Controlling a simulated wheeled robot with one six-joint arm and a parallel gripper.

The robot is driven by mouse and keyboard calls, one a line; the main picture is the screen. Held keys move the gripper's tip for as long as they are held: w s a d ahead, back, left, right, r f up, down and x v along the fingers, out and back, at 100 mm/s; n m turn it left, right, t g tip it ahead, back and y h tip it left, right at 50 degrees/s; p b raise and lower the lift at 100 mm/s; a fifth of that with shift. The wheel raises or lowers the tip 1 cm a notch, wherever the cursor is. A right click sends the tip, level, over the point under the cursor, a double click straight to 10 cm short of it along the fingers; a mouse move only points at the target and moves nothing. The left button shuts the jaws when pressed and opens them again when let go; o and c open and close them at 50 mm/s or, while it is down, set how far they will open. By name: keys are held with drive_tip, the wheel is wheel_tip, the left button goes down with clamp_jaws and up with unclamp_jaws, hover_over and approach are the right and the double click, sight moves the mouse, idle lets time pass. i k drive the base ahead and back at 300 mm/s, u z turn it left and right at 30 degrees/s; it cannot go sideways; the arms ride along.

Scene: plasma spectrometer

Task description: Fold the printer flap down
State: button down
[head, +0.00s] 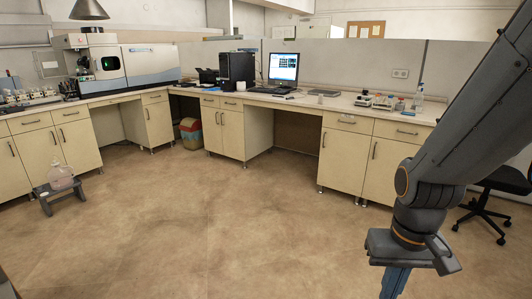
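A small black device that looks like the printer (208,77) stands on the back counter, left of the black computer tower. It is far off and small, and I cannot make out clearly how its flap lies. My gripper (394,284) hangs from my arm at the lower right, pointing down over the floor, far from the printer. Its blue fingers are cut off by the bottom edge, so their opening does not show. Nothing is seen held in it.
A computer tower (237,68) and lit monitor (284,67) stand on the counter. A large white spectrometer (118,65) is at the left. A bin (191,133) stands under the counter; a stool with a bottle (61,177) is at left. The middle floor (220,220) is clear.

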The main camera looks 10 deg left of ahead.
sight(201, 71)
drive_tip(key=u, duration=0.7)
drive_tip(key=i, duration=2.1)
drive_tip(key=u, duration=0.85)
drive_tip(key=i, duration=3.65)
drive_tip(key=z, duration=0.35)
drive_tip(key=i, duration=2)
drive_tip(key=z, duration=1.05)
drive_tip(key=i, duration=1.55)
drive_tip(key=z, duration=0.45)
